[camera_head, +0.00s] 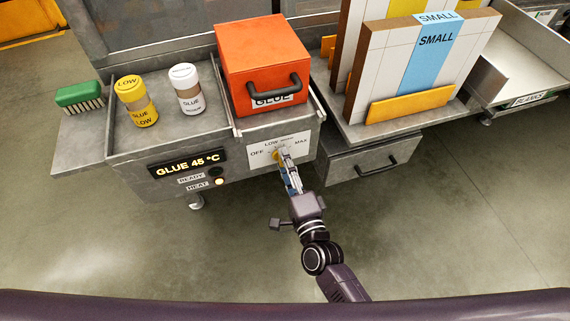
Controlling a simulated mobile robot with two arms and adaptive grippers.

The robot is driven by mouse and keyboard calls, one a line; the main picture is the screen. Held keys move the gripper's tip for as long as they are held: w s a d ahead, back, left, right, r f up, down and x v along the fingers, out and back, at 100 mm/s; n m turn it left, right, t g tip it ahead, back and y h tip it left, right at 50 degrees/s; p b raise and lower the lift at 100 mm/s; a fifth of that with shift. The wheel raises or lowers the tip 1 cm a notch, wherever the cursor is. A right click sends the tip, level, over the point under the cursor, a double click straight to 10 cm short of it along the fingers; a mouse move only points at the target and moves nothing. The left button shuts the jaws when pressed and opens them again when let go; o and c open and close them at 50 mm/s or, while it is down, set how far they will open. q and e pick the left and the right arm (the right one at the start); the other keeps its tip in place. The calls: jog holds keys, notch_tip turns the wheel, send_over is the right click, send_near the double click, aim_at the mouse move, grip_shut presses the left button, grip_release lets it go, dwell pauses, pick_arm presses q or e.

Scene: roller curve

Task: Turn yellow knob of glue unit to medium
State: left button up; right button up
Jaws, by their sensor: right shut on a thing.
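The glue unit (140,181) is a grey metal cart with a lit display (187,163) reading "GLUE 45 °C". The yellow knob (275,156) shows only in part, at the plate's left centre. My right gripper (284,162) reaches it from the front and is shut on it. The fingers hide most of the knob, so its pointing direction cannot be read. My left gripper is out of view.
On the unit stand a yellow LOW glue can (137,101), a white glue can (187,88) and an orange box (263,60) marked GLUE. A green brush (79,95) lies at left. A drawer (372,163) sits at right. The floor in front is clear.

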jog(key=shift+f+m+b, duration=0.1)
jog(key=shift+m+b, duration=0.4)
jog(key=shift+m, duration=1.2)
jog(key=o, duration=1.2)
jog(key=shift+c, duration=0.2)
jog(key=v, duration=1.2)
